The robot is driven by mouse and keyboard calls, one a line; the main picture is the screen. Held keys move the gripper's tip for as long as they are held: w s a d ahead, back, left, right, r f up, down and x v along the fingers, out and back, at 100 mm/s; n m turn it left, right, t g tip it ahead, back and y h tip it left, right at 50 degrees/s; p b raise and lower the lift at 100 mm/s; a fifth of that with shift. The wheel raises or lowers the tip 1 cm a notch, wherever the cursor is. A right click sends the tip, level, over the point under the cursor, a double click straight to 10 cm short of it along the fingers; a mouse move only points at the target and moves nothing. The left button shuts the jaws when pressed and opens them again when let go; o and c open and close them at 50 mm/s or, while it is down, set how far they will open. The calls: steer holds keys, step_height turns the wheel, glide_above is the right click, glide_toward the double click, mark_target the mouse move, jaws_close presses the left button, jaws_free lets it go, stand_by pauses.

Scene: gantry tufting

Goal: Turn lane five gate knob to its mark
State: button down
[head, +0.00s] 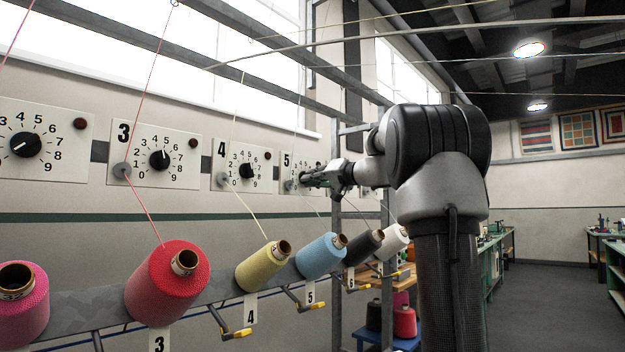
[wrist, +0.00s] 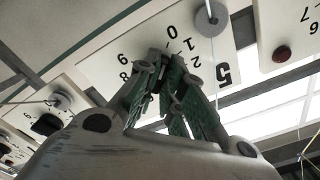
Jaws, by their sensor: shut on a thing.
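The lane five panel (head: 285,172) is a white plate with a black 5 and a number dial. It fills the upper middle of the wrist view (wrist: 108,68), where digits 0, 1, 2, 8 and 9 show. My gripper (head: 312,178) is at the dial's centre, shut on the dark gate knob. In the wrist view its green-padded fingers (wrist: 163,66) close around the knob. The knob is almost wholly hidden by the fingers, so its pointer cannot be read. I cannot make out the mark on this dial.
Lane four's panel (head: 226,158) and lane three's panel (head: 125,140) are to the left with their own black knobs. A grey thread guide (wrist: 208,18) sits beside the lane five dial. Yarn cones, including the blue one (head: 320,257), stand below on a rail. Threads run upward.

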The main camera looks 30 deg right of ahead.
steer(key=c, duration=1.5)
jaws_free()
steer(key=shift+c, duration=0.2)
steer(key=shift+s, duration=0.1)
steer(key=v, duration=1.2)
